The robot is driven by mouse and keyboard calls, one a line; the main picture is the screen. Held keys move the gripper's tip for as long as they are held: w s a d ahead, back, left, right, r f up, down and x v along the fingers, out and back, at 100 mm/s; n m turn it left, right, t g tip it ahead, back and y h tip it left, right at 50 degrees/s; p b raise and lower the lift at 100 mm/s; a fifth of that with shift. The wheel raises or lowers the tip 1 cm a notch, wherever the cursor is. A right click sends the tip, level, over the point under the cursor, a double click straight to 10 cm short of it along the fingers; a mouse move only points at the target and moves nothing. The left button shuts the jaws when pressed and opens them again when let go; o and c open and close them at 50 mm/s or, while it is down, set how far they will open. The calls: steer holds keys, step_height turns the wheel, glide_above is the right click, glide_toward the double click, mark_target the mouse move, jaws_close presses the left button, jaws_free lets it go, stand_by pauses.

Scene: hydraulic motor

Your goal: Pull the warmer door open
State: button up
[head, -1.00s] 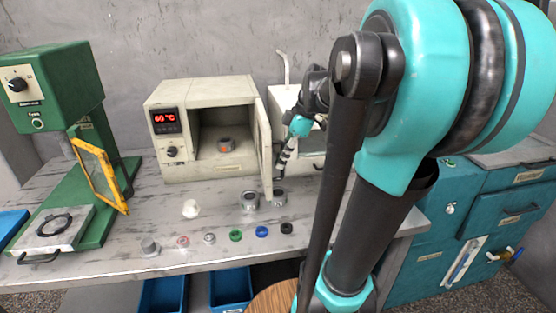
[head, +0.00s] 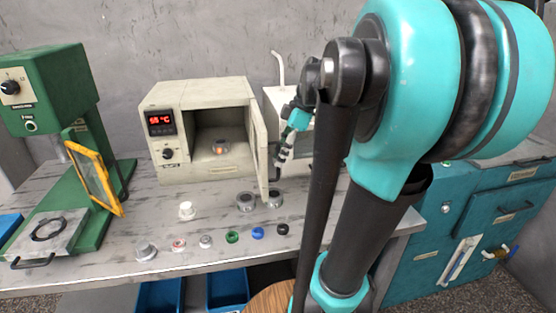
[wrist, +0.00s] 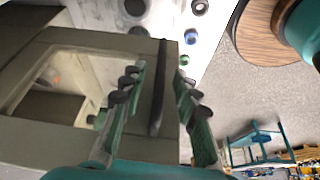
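The cream warmer (head: 203,90) stands at the back of the bench with a lit red display. Its door (head: 259,140) stands swung out on the right side, so the chamber is visible. A round part (head: 220,147) sits inside. My gripper (head: 280,158) is at the outer side of the door, partly small in the head view. In the wrist view, my gripper (wrist: 157,95) has its two fingers spread apart, with the dark door handle (wrist: 158,90) between them. A gap shows on each side of the handle, nearer the left finger.
A green press (head: 50,80) with a yellow-framed guard (head: 95,175) stands at the left. Several small rings and parts, including a green ring (head: 232,237), lie on the bench (head: 60,270) in front. A white box (head: 300,145) is behind my gripper. Teal cabinets (head: 480,220) stand right.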

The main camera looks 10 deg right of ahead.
steer(key=v, duration=1)
steer(key=shift+s, duration=0.15)
